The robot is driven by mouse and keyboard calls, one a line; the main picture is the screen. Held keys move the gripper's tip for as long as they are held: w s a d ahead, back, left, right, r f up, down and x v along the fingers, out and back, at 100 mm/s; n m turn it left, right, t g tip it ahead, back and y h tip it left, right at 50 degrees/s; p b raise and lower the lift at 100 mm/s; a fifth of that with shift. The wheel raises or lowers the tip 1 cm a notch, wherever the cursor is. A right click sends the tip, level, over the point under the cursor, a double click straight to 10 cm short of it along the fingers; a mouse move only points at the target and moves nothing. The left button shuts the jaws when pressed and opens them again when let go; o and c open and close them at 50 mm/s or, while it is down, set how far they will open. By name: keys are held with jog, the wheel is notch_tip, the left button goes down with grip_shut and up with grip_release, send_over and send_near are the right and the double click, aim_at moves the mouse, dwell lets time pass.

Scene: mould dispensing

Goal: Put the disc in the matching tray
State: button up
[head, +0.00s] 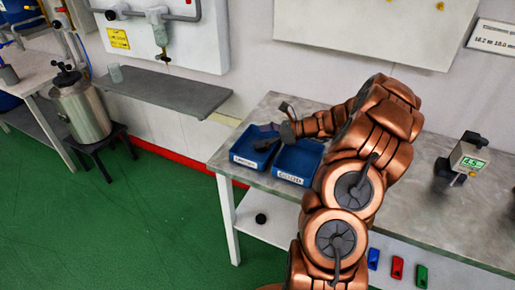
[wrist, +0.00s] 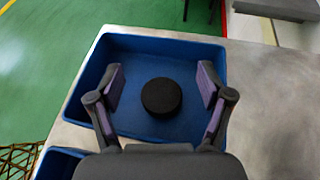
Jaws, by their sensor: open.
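A black round disc (wrist: 161,97) shows in the wrist view inside the outline of a blue tray (wrist: 150,42), seemingly on its floor. My gripper (wrist: 160,84) is open above that tray, one finger on each side of the disc, with gaps between. In the head view my gripper (head: 268,138) is over the left blue tray (head: 234,172); the disc cannot be made out there. The right blue tray (head: 297,160) stands beside it, partly behind my arm. Both trays have white front labels, too small to read surely. A corner of the other tray (wrist: 58,163) shows in the wrist view.
The trays stand at the left end of a grey table (head: 420,205). A gauge with a green display (head: 469,158) stands to the right. A small dark round object (head: 261,218) and red, blue and green items (head: 397,267) lie on the lower shelf.

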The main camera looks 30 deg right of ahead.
jog(key=v, duration=1.2)
jog(key=s+a+r+n+g, duration=0.25)
jog(key=a+n, duration=0.25)
jog(key=a, duration=0.5)
jog(key=s+a+r+n+g, duration=0.2)
jog(key=a+n+g, duration=0.2)
jog(key=a, duration=0.5)
jog(key=s+a+r+n+g, duration=0.25)
jog(key=a+n, duration=0.25)
jog(key=a, duration=0.5)
jog(key=s+a+f+n+g+h, duration=0.1)
jog(key=s+a+n+g+h, duration=0.4)
jog(key=s, duration=0.6)
jog(key=s+d+f+n+t+h, duration=0.1)
jog(key=s+n+h, duration=0.3)
jog(key=s+n, duration=0.4)
jog(key=shift+s+d+f+t, duration=0.25)
jog(key=shift+s+d+t, duration=0.35)
jog(key=shift+s, duration=1.2)
